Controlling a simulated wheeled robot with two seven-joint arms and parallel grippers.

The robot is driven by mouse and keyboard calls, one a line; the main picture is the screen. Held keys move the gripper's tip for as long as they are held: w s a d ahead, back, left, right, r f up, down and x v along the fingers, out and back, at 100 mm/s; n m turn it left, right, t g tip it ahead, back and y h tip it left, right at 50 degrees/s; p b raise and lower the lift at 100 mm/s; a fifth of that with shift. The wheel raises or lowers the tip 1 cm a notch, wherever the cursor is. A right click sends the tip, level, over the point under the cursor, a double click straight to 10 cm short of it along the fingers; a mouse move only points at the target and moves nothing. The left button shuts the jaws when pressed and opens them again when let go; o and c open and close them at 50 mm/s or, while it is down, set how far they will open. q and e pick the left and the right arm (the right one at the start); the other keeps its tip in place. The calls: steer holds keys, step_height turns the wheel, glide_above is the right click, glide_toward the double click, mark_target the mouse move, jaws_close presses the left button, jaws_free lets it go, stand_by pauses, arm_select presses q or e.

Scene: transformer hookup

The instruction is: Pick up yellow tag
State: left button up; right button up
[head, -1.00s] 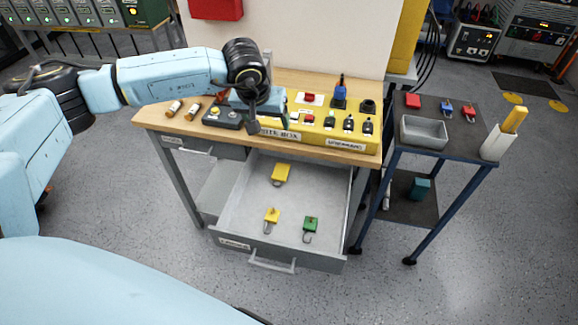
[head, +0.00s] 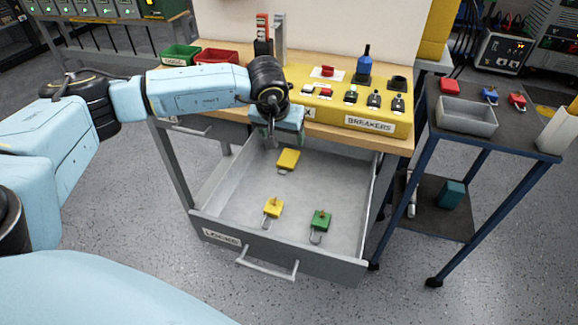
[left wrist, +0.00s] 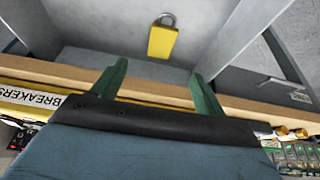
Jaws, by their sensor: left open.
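Two yellow pieces with grey metal loops lie in an open grey drawer (head: 235,213); they look like padlocks, and I cannot tell whether either is the yellow tag. The rear yellow piece (head: 288,160) lies near the drawer's back; it also shows in the left wrist view (left wrist: 162,40). My left gripper (head: 272,134) is open and empty over the bench's front edge, above and behind the rear yellow piece. Its green fingers show in the left wrist view (left wrist: 158,82).
A cart (head: 455,133) with a grey tray (head: 467,116) stands right. The drawer front has a handle (head: 268,266).

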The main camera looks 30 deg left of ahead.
arm_select(q)
steer(key=b, duration=0.1)
glide_toward(288, 159)
steer(key=shift+d+x, duration=0.2)
steer(key=shift+x, duration=0.75)
steer(key=b+x, duration=0.1)
steer(key=x, duration=0.4)
steer(key=shift+a+b, duration=0.15)
steer(key=shift+b, duration=0.2)
steer(key=shift+w+a+f, duration=0.1)
steer(key=shift+w+f, duration=0.1)
steer(key=shift+f, duration=0.4)
arm_select(e)
steer(key=w+a+r, duration=0.1)
steer(key=w+r, duration=0.4)
steer(key=w, duration=0.2)
steer(key=shift+t, duration=0.3)
steer(key=shift+a, duration=0.1)
arm_select(q)
steer(key=c, duration=1.1)
steer(key=shift+r, duration=0.2)
arm_select(e)
steer(key=shift+w+r, duration=0.1)
